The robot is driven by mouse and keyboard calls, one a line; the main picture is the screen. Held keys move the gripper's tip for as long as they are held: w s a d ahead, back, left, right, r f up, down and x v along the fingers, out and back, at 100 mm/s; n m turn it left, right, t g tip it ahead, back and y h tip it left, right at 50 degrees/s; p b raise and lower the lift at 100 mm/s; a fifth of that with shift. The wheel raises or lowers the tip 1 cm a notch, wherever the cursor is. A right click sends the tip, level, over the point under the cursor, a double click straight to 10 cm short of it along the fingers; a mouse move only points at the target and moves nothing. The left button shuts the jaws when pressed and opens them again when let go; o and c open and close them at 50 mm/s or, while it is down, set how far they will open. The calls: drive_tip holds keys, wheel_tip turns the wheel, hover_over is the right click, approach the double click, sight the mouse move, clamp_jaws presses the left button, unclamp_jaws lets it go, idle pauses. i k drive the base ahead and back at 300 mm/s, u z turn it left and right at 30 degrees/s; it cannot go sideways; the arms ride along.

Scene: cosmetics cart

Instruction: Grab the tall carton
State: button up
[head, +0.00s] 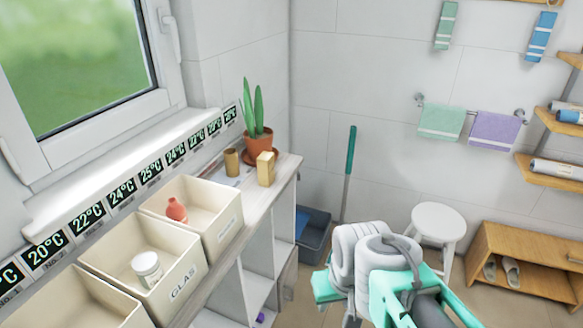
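A tan upright carton (265,169) stands near the far end of the white shelf top, just in front of the potted plant. It is the box-shaped item that best fits the tall carton. A shorter-looking brown container (231,162) stands to its left, apart from it. My arm, teal and pale grey, fills the lower right of the head view. It is well to the right of and nearer than the carton, and not touching it. My gripper's fingertips cannot be made out clearly, so whether it is open or shut does not show.
The potted plant (258,143) stands close behind the carton. Cream bins (222,236) line the nearer shelf; one holds a red bottle (176,210), another a white jar (147,269). A white stool (438,222) and wooden rack (530,260) stand right.

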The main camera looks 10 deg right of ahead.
sight(265, 162)
drive_tip(key=z, duration=0.6)
drive_tip(key=i, duration=1.15)
drive_tip(key=u, duration=2.5)
